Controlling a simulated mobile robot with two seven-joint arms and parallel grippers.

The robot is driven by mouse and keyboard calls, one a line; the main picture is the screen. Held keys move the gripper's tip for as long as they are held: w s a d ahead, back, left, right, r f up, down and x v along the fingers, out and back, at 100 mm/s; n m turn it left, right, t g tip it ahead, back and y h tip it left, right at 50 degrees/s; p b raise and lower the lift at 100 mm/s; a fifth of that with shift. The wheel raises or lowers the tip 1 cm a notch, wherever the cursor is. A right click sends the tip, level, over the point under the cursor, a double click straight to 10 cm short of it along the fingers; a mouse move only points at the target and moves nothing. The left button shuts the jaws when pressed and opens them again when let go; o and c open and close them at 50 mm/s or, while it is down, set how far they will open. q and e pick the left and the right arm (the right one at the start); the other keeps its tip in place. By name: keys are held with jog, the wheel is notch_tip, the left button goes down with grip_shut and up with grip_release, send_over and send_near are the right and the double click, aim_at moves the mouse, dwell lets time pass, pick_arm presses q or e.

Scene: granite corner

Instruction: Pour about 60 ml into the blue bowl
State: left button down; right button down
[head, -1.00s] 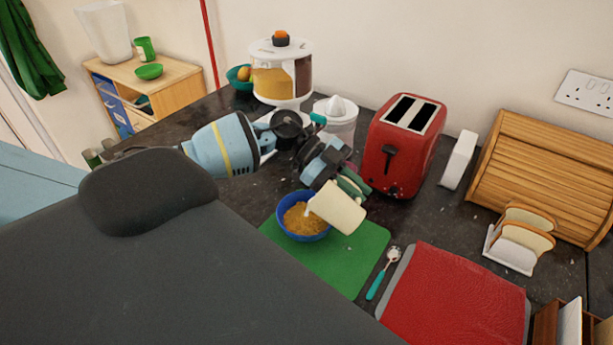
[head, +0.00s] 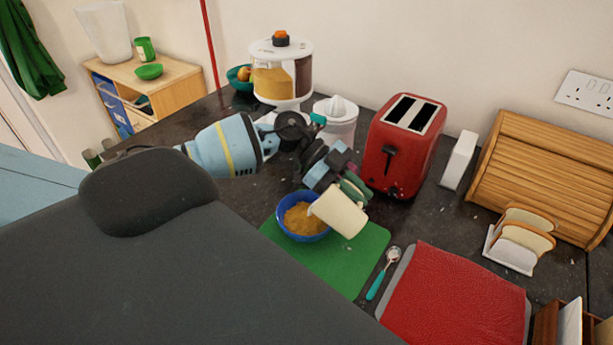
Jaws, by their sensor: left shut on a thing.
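The blue bowl (head: 282,226) stands on a green mat (head: 352,258) on the dark counter. Golden-brown flakes (head: 304,218) lie in the bowl. My left gripper (head: 352,190) is shut on a cream jug (head: 341,213) just above and to the right of the bowl. The jug is tilted with its mouth toward the bowl and overlaps the bowl's right rim in the picture. The inside of the jug is hidden, and I cannot see a clear stream. My right gripper is not in view.
A red toaster (head: 403,148) stands close behind and right of the jug. A cereal dispenser (head: 272,80) and a white juicer (head: 337,118) stand at the back. A teal-handled spoon (head: 378,281) and red cloth (head: 455,300) lie to the right. A toast rack (head: 511,254) stands further right.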

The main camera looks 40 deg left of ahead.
pick_arm(q)
jog(key=shift+w+r+y, duration=0.1)
jog(key=shift+r+y, duration=0.25)
jog(key=shift+y, duration=0.35)
jog(key=shift+f+y, duration=0.1)
jog(key=shift+y, duration=0.2)
jog(key=shift+d+f+y, duration=0.1)
jog(key=shift+f+y, duration=0.25)
jog(key=shift+y, duration=0.25)
jog(key=shift+d+r+g+y, duration=0.2)
jog(key=shift+r+g+y, duration=0.25)
jog(key=shift+y, duration=0.45)
jog(key=shift+d+f+y, duration=0.15)
jog(key=shift+f+y, duration=0.1)
jog(key=shift+y, duration=0.05)
